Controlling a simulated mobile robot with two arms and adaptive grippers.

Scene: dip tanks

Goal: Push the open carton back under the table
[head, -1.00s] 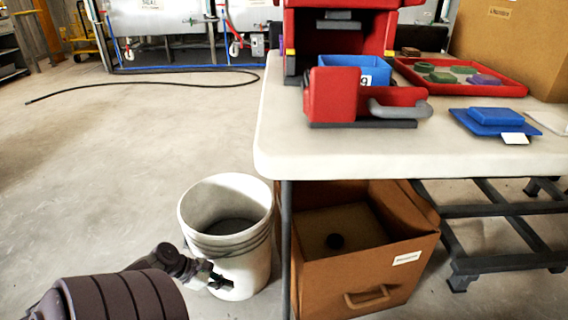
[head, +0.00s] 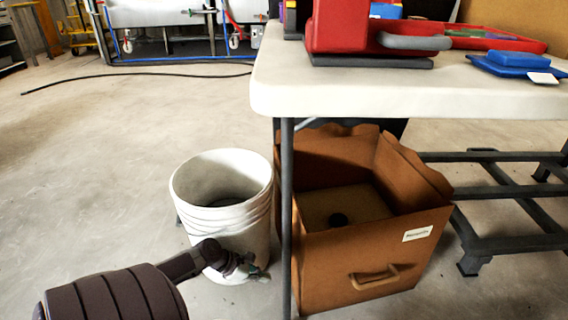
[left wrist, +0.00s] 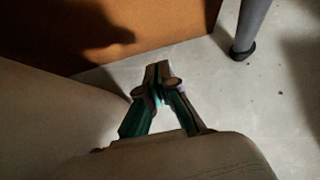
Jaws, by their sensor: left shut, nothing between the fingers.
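The open brown carton (head: 345,255) stands on the floor under the front of the white table (head: 400,98). Its flaps are up, a small dark round thing lies inside, and a handle and white label show on its front. In the left wrist view a brown carton wall (left wrist: 130,30) rises beyond my fingers. My left gripper (head: 262,274) is shut and empty, low in front of the white bucket, left of the table leg and the carton. It also shows in the left wrist view (left wrist: 158,68). I cannot tell whether it touches anything. My right gripper is not in view.
The white bucket (head: 225,240) stands left of the carton, close behind my left gripper. A grey table leg (head: 287,220) stands between gripper and carton. A dark metal frame (head: 500,240) is at the right. The floor at the left is clear, with a black hose (head: 130,75) farther back.

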